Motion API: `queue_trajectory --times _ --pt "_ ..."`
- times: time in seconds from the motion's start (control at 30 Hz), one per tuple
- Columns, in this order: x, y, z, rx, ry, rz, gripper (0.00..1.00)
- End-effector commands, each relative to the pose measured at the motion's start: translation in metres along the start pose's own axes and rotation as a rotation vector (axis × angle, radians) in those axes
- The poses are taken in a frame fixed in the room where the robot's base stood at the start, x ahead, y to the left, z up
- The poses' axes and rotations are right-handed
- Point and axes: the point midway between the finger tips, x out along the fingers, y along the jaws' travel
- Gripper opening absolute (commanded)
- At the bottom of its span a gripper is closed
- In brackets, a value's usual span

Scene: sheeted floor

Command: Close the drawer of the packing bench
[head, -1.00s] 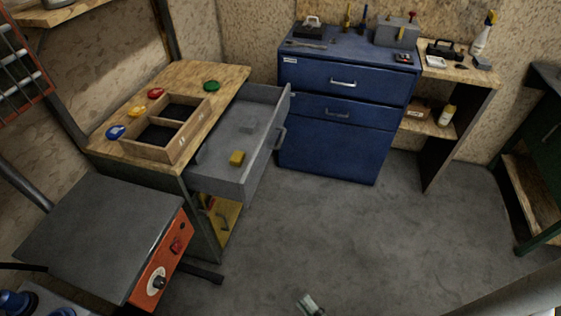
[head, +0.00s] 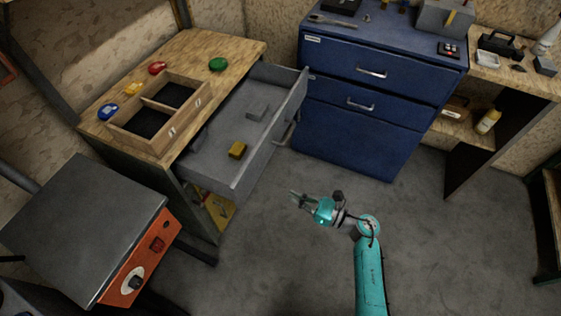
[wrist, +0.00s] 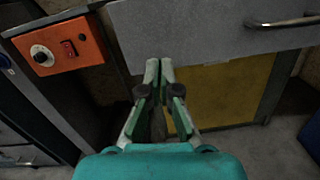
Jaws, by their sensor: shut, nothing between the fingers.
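The packing bench (head: 232,48) has a wooden top and stands at the left in the head view. Its grey drawer (head: 222,172) is pulled out to the right, holding a yellow block (head: 237,149) and a grey block (head: 257,108). The drawer's bar handle (head: 290,127) is on its front face. My gripper (head: 293,197) is in front of the drawer, to the right of its near end, apart from it in the head view. In the wrist view my gripper (wrist: 159,66) is shut and empty, with the drawer front (wrist: 200,35) beyond and the handle (wrist: 282,22) at upper right.
An orange-fronted machine (head: 140,262) with a grey top stands near left. A blue cabinet (head: 365,100) stands close behind the drawer's far end. A divided wooden box (head: 180,128) sits on the bench top. The grey floor (head: 270,265) is clear around my arm.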

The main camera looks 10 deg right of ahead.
Motion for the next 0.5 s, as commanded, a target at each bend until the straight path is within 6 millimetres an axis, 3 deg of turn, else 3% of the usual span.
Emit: queue_trajectory --times 0.03,0.2,0.37,0.5 --pt "0.002 -0.010 -0.001 -0.045 0.023 0.014 0.00" --pt "0.004 -0.025 -0.005 -0.135 0.073 0.049 0.00" --pt "0.012 -0.025 -0.007 -0.147 0.079 0.056 0.00" --pt "0.032 -0.024 -0.008 -0.146 0.078 0.057 0.00"
